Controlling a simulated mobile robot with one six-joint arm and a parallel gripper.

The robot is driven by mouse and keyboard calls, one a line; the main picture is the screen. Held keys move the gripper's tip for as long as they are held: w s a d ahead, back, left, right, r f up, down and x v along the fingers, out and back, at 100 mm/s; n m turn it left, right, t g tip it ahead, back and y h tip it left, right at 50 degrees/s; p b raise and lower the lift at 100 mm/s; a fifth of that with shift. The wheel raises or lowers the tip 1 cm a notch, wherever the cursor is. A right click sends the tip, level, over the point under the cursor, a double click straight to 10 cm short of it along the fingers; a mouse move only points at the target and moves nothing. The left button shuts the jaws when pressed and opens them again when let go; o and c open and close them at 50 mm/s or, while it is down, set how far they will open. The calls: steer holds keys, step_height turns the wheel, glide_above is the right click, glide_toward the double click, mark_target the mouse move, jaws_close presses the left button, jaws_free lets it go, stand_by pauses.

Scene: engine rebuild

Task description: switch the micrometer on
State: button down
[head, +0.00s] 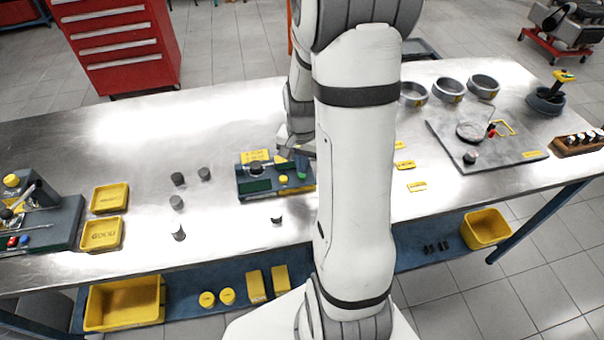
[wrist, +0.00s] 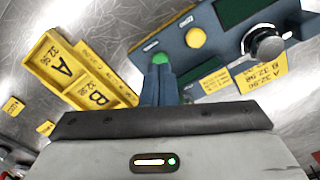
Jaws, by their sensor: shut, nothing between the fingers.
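The micrometer is a blue box (head: 246,190) on the bench, left of my arm in the head view; it also shows in the wrist view (wrist: 172,45). It carries a dark green display (head: 258,186) with no readable figures, a round knob (wrist: 265,43) and a yellow button (wrist: 195,38). A green part (wrist: 160,58) shows near its end. My gripper (wrist: 161,72) is shut and empty, its fingertips right at the green part. I cannot tell whether they touch it. In the head view the fingers (head: 302,160) come down over the box's right end.
Yellow cards lie against the box. A yellow tray (wrist: 48,68) marked A and B is at the left in the wrist view. Small dark cylinders (head: 178,179) stand left of the box. A grey plate (head: 500,160) and several rings lie to the right.

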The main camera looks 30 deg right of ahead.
mark_target(301, 175)
steer(key=shift+s+f+b, duration=0.15)
steer(key=shift+f+b, duration=1)
steer(key=shift+f, duration=0.3)
steer(key=shift+r+p, duration=2.05)
steer(key=shift+r, duration=1)
steer(key=s+a+r+n+t+b, duration=0.1)
steer(key=s+a+r+n+t, duration=0.2)
steer(key=s+a+r+n, duration=0.6)
steer(key=s+a+r, duration=0.3)
steer(key=r, duration=0.3)
steer(key=shift+s+b, duration=0.3)
steer(key=shift+s, duration=0.05)
